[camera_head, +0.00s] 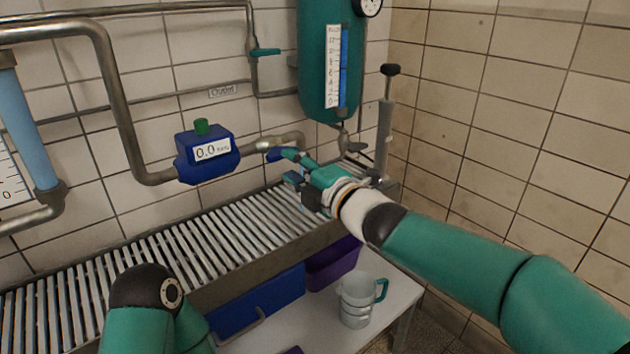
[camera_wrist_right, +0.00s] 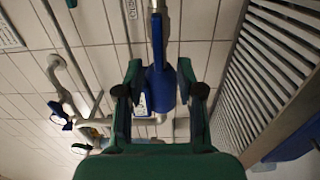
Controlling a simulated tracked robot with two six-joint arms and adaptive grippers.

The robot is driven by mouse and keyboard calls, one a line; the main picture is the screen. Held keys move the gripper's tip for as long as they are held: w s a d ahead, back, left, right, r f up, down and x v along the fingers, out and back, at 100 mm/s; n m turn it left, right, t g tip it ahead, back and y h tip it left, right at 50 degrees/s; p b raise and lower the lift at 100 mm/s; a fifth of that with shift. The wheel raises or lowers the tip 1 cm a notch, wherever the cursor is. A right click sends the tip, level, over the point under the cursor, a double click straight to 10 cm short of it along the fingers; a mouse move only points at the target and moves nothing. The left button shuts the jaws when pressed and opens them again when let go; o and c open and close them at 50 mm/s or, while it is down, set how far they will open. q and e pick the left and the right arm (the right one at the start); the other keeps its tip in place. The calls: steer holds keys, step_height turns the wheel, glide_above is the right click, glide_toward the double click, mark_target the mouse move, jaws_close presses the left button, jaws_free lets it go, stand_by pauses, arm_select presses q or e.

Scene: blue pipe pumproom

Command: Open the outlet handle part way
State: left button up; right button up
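A blue handle (camera_head: 275,154) sits on the metal pipe to the right of the blue flow meter (camera_head: 206,165), which reads 0.0. The "Outlet" label (camera_head: 222,90) is on the wall above. My right gripper (camera_head: 288,165) is at the handle, close to the pipe. In the right wrist view, my right gripper (camera_wrist_right: 160,95) has its fingers apart, with the narrow blue handle (camera_wrist_right: 157,50) seen between them. A gap shows beside it; I cannot tell whether a finger touches it. My left arm is at the bottom left in the head view; its gripper is out of view.
A slatted metal counter (camera_head: 150,262) runs below the pipes. A teal tank (camera_head: 318,75) with a level scale hangs to the right. Another teal handle (camera_head: 264,52) is on the upper pipe. A grey cup (camera_head: 355,305) stands on the white table below.

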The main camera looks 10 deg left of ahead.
steer(key=v, duration=0.6)
steer(key=shift+s, duration=0.15)
steer(key=shift+d, duration=0.15)
